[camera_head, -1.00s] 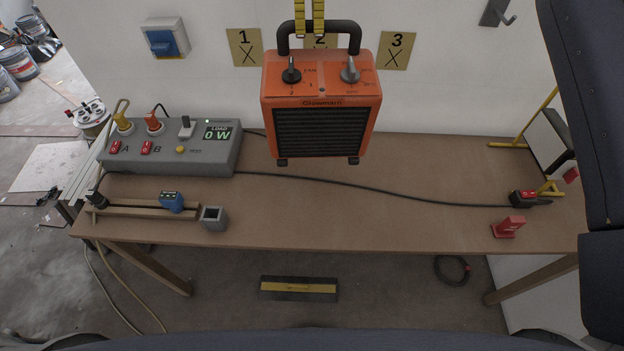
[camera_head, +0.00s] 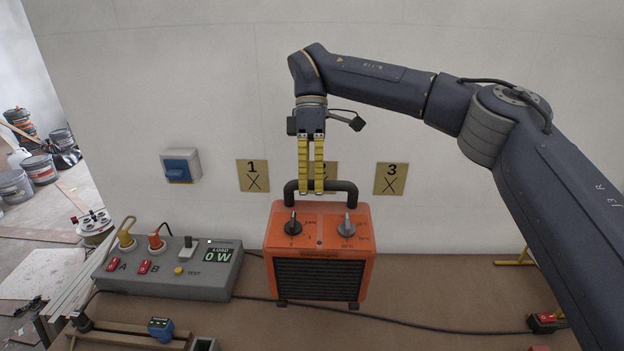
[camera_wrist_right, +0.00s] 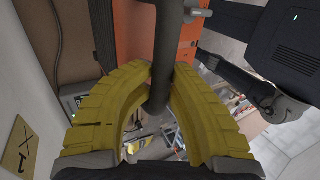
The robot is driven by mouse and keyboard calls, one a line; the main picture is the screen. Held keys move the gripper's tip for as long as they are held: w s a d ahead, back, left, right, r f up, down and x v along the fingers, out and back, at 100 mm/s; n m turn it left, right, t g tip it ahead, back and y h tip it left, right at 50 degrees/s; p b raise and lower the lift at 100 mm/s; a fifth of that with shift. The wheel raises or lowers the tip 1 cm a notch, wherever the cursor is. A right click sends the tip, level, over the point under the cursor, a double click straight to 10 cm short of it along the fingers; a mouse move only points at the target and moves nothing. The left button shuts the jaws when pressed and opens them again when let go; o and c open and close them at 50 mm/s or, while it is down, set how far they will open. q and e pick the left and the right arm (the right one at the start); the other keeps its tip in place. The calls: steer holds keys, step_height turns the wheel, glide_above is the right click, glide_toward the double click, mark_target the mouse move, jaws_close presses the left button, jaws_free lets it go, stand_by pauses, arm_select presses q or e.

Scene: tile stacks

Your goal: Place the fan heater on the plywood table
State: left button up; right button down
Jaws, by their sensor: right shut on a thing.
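The orange fan heater (camera_head: 315,238) is upright, with a black front grille, two knobs and a dark top handle (camera_head: 350,190). My right gripper (camera_head: 311,191) points down from above, its yellow fingers shut on the handle. In the right wrist view the yellow fingers (camera_wrist_right: 158,85) close around the dark handle bar (camera_wrist_right: 168,50), with the orange body (camera_wrist_right: 148,35) beyond. The heater is over the brown plywood table (camera_head: 420,305); I cannot tell whether its feet touch the top. My left gripper is not in view.
A grey power box (camera_head: 170,270) reading 0 W stands left of the heater. A black cable (camera_head: 410,323) runs across the table near its feet. A blue connector (camera_head: 160,328) is front left, and a red-switched block (camera_head: 543,322) is right. Numbered cards (camera_head: 391,178) hang on the wall.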

steer(key=shift+f, duration=7.75)
steer(key=c, duration=1.8)
jaws_free()
steer(key=shift+f, duration=0.15)
steer(key=o, duration=0.4)
steer(key=shift+o, duration=0.2)
steer(key=shift+r, duration=0.2)
steer(key=v, duration=1.2)
